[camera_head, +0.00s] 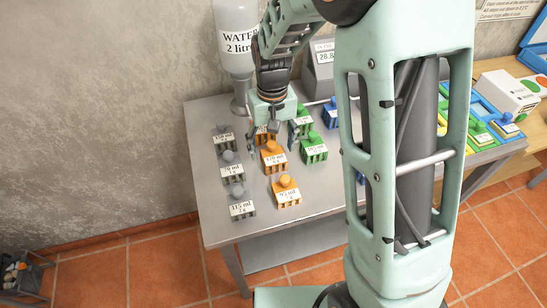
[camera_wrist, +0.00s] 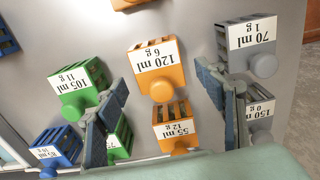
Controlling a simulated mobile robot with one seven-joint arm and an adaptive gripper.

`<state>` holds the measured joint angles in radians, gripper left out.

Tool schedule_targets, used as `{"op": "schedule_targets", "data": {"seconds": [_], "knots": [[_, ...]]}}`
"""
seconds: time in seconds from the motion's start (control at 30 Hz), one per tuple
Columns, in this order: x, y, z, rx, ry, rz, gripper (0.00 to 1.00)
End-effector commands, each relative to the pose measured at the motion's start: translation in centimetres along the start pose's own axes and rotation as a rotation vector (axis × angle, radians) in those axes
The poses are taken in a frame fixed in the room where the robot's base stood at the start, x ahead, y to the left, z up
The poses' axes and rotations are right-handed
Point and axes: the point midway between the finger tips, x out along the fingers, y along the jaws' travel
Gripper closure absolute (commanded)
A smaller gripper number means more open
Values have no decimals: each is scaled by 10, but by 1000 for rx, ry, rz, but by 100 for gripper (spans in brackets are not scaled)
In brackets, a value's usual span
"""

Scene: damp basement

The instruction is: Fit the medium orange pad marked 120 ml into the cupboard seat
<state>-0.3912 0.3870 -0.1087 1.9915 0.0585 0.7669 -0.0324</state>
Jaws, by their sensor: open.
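The medium orange pad marked 120 ml (camera_head: 273,160) stands on the grey table, in the middle of a row of three orange pads. It also shows in the wrist view (camera_wrist: 156,64), with its round knob toward my gripper. My gripper (camera_head: 272,138) is open and empty, pointing down over the orange row. In the wrist view its two fingertips (camera_wrist: 162,78) are spread to either side of the 120 ml pad's knob; I cannot tell their height above it. I cannot make out the cupboard seat for certain in either view.
Orange pads stand before and behind it (camera_head: 287,195) (camera_wrist: 174,122). Grey pads (camera_head: 239,208) line the left, green pads (camera_head: 314,151) the right. A water bottle (camera_head: 237,40) and a display box (camera_head: 322,68) are behind. Coloured holders (camera_head: 480,138) lie right.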

Motion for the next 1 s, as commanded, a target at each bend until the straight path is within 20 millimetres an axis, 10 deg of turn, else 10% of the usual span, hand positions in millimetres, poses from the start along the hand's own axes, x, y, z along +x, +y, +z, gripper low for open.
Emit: {"op": "schedule_targets", "data": {"seconds": [0.27, 0.67, 1.0], "knots": [[4, 0, 0, 0, 1, 0, 36], [4, 0, 0, 1, 1, 0, 79], [0, 0, -1, 1, 2, -1, 80]]}}
